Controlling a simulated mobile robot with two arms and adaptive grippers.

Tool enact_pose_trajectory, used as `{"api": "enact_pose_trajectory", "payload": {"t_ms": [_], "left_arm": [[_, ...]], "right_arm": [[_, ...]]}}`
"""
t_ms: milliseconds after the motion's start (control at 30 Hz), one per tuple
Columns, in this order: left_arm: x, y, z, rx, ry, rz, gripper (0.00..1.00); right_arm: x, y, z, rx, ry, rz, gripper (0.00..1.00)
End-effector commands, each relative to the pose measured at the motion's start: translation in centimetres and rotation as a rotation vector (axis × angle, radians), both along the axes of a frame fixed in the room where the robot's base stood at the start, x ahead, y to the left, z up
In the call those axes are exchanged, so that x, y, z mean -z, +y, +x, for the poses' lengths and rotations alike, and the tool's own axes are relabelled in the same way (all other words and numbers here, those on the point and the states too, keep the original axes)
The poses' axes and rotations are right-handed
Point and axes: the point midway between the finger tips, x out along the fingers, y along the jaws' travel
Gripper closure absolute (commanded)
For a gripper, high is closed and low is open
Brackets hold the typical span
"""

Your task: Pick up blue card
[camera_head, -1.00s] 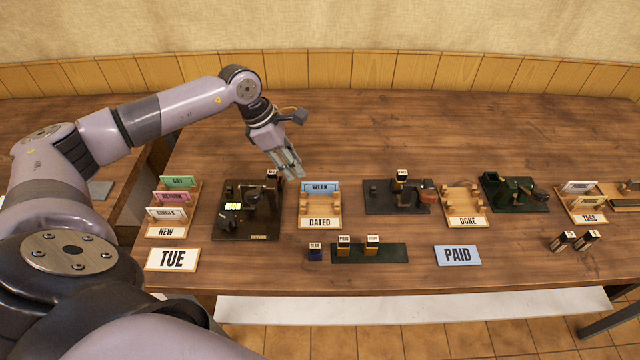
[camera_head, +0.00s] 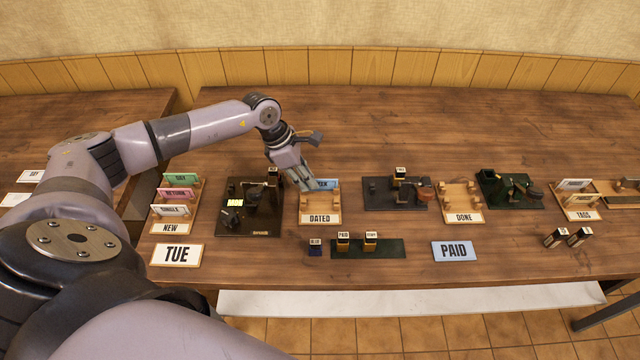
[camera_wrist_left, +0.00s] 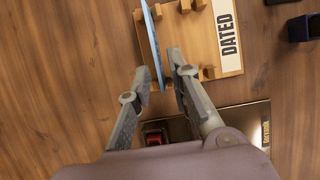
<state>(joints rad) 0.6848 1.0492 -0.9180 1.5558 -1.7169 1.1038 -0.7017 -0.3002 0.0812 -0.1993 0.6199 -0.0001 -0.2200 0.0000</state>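A blue card (camera_head: 325,184) stands upright in the wooden DATED rack (camera_head: 320,219); my left gripper hides part of its face in the head view. In the left wrist view the blue card (camera_wrist_left: 153,40) is seen edge-on, above the rack (camera_wrist_left: 205,35). My left gripper (camera_head: 306,188) is at the card's left end. In the left wrist view my left gripper (camera_wrist_left: 159,65) is open, with the near end of the card between its fingertips. I cannot tell whether a finger touches it. My right gripper is not in view.
A dark press (camera_head: 245,222) stands left of the DATED rack, another press (camera_head: 380,193) to its right. The NEW rack (camera_head: 172,218) holds several cards. The table behind is clear.

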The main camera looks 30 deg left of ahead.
Motion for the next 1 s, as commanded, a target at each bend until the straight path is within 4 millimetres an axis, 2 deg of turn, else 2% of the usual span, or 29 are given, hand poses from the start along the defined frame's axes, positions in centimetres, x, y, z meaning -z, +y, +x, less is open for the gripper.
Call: {"api": "enact_pose_trajectory", "payload": {"t_ms": [233, 667, 867, 1000], "left_arm": [[-0.1, 0.0, 0.0, 0.0, 0.0, 0.0, 1.0], [-0.3, 0.0, 0.0, 0.0, -0.001, 0.0, 1.0], [-2.1, 0.1, 0.1, 0.0, -0.004, 0.0, 1.0], [-4.9, 0.1, 0.2, 0.0, -0.007, 0.001, 1.0]], "right_arm": [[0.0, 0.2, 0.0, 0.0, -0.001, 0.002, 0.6], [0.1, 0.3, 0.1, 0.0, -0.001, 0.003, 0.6], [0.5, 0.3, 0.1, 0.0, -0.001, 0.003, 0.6], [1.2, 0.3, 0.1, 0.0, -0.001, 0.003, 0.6]]}}
